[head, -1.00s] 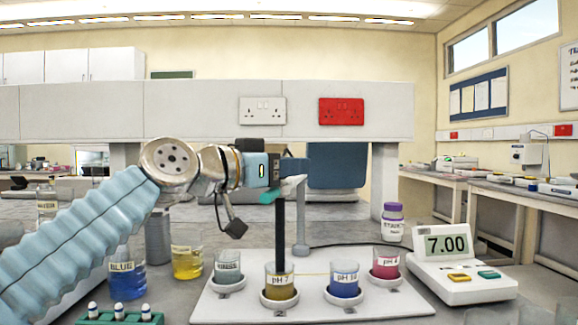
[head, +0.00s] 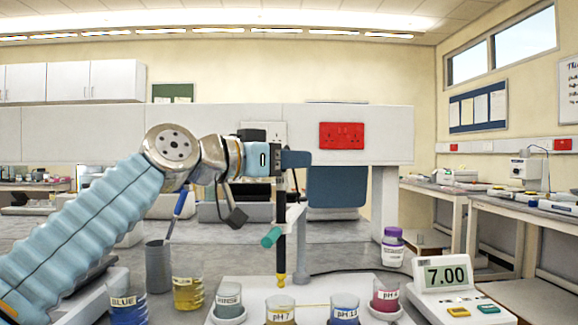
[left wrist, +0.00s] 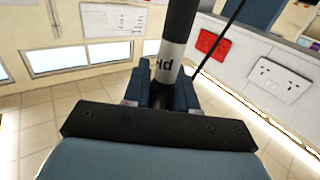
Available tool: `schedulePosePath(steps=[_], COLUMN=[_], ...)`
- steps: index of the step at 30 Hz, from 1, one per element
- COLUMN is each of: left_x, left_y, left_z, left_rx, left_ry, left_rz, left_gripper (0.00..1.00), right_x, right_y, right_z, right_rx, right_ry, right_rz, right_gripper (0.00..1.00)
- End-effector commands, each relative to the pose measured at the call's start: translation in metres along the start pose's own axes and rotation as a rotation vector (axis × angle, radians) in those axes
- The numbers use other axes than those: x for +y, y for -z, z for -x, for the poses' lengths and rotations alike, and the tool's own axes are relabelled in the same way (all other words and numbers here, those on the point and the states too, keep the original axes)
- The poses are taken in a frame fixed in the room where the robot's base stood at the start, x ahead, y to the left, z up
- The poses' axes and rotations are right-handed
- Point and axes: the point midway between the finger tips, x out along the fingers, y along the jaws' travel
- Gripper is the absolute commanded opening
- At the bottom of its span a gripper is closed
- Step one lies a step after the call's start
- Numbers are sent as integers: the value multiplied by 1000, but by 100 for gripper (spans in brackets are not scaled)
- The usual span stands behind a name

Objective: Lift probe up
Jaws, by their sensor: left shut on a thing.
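The probe (head: 281,240) is a black upright rod with a yellow tip. Its "pH" label (left wrist: 165,62) shows in the left wrist view. My left gripper (head: 290,160) is shut on the probe's upper part; its dark fingers also show around the rod in the left wrist view (left wrist: 162,90). The yellow tip hangs just above the pH 7 beaker (head: 280,312), apart from it. The grey stand post (head: 301,240), with a teal piece (head: 271,237), is close beside the probe. My right gripper is not in view.
A rinse beaker (head: 229,301), a pH 10 beaker (head: 344,311) and a pink beaker (head: 386,293) stand around the pH 7 beaker. A meter (head: 449,277) reads 7.00 at the right. A white bottle (head: 393,247) stands behind. A yellow beaker (head: 188,293) is at the left.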

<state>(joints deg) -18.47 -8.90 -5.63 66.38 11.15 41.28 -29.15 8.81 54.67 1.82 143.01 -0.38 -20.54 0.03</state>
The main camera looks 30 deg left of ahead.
Motion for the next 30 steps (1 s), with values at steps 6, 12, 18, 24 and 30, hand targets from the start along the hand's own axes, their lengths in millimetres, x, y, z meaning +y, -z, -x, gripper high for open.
schedulePosePath(steps=[6, 12, 18, 24, 30], left_x=[-2, -1, -1, -2, -2], left_y=[8, 7, 5, 3, 3], left_z=[4, 3, 3, 23, 72], left_rx=[24, 20, 16, 18, 20], left_ry=[8, 6, 5, 6, 8], left_rz=[0, 1, 1, 1, 1], left_gripper=[0, 47, 47, 47, 47], right_x=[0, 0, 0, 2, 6], right_y=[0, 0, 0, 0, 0], right_z=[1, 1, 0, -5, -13], right_rx=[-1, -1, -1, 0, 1], right_ry=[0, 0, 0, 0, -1], right_rz=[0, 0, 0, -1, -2], right_gripper=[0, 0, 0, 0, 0])
